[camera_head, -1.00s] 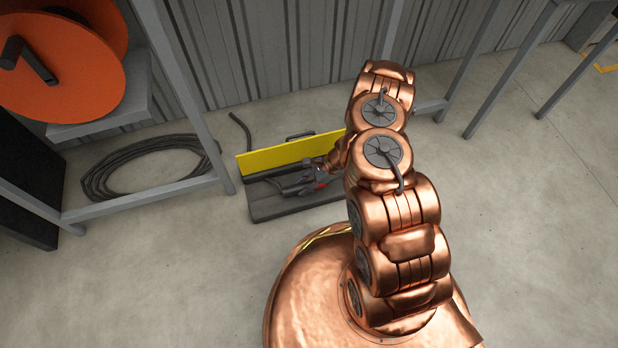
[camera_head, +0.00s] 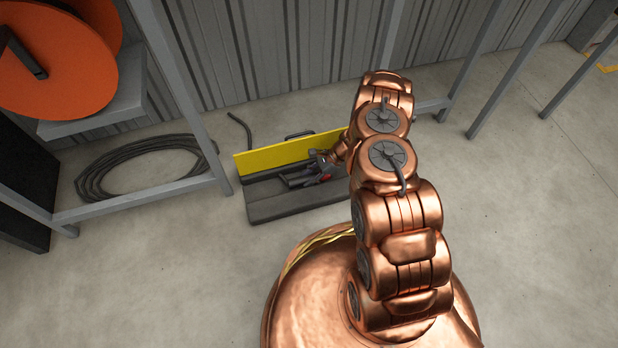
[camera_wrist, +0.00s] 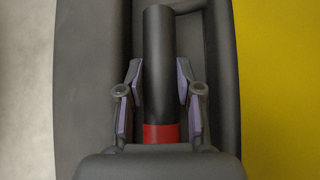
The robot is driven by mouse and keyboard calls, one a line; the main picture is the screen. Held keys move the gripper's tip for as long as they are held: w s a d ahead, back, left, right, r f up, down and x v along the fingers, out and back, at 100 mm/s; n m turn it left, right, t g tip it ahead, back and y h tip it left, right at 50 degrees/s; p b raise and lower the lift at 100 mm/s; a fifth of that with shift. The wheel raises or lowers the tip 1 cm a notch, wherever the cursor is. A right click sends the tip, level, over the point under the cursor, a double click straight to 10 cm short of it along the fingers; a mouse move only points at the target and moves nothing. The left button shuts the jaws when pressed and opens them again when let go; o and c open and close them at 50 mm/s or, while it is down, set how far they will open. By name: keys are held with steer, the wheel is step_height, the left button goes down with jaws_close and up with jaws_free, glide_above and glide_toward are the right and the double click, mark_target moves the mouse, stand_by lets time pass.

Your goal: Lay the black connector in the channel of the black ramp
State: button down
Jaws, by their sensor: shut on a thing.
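The black connector (camera_wrist: 158,65) is a straight dark cylinder with a red band (camera_wrist: 161,133) near my gripper. My gripper (camera_wrist: 158,95) is shut on it, one finger on each side, in the wrist view. The red band also shows in the head view (camera_head: 326,178). The black ramp (camera_head: 290,205) lies on the floor with a yellow panel (camera_head: 285,154) along its far side. In the wrist view the connector runs lengthwise over the dark strip of the ramp (camera_wrist: 92,90), roughly parallel to the yellow panel. I cannot tell whether it touches the channel floor. My gripper hides its rear end.
A coil of dark cable (camera_head: 90,180) lies left of the ramp, under a grey metal frame (camera_head: 140,200). An orange reel (camera_head: 60,70) stands on a shelf above it. A corrugated wall (camera_head: 300,60) is behind. The floor in front of the ramp is clear.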

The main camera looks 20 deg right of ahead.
steer(key=c, duration=1.1)
jaws_free()
steer(key=shift+o, duration=0.2)
steer(key=shift+r, duration=0.1)
